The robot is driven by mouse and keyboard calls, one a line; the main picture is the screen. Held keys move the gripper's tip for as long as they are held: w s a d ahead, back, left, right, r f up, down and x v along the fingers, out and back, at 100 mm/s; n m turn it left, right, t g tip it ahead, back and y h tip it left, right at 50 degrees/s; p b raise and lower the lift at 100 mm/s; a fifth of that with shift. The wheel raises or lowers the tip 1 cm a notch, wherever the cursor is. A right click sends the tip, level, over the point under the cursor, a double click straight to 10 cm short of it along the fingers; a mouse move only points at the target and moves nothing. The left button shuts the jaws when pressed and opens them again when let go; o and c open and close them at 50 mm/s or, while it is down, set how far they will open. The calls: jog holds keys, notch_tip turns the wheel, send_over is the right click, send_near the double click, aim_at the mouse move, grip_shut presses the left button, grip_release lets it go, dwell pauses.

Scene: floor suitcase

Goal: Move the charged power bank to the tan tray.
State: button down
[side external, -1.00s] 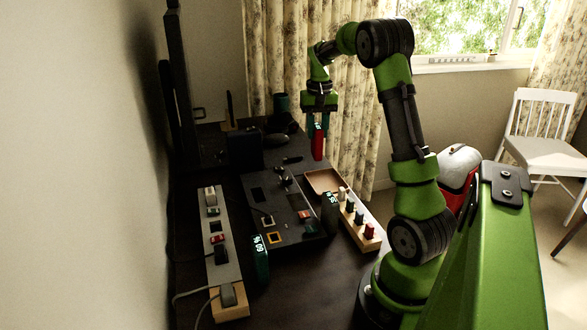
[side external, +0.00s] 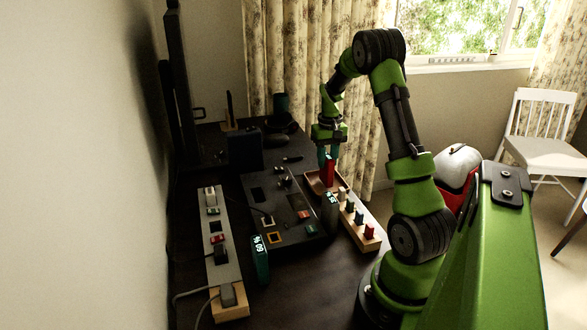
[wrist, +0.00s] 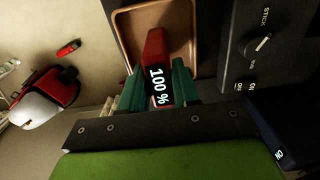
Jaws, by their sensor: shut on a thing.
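My gripper (side external: 328,154) is shut on a red power bank (side external: 328,172), holding it upright over the tan tray (side external: 313,184). In the wrist view the red power bank (wrist: 154,52) shows a "100 %" display between my teal fingers (wrist: 157,88). The tan tray (wrist: 122,32) lies beyond it, with its rim around the far end of the bank. I cannot tell whether the bank's lower end touches the tray floor. Two other dark power banks with lit displays stand on the desk: one teal-edged (side external: 261,258) at the front, one (side external: 329,212) beside the panel.
A wooden block with several coloured knobs (side external: 358,222) sits just in front of the tray. A dark control panel (side external: 285,235) lies left of it, and a power strip (side external: 222,262) with cables farther left. A dark box (side external: 245,150) stands behind.

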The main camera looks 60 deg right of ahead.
jog(key=shift+f, duration=0.15)
jog(key=shift+f, duration=0.2)
jog(key=c, duration=0.8)
grip_release()
jog(key=shift+r, duration=0.15)
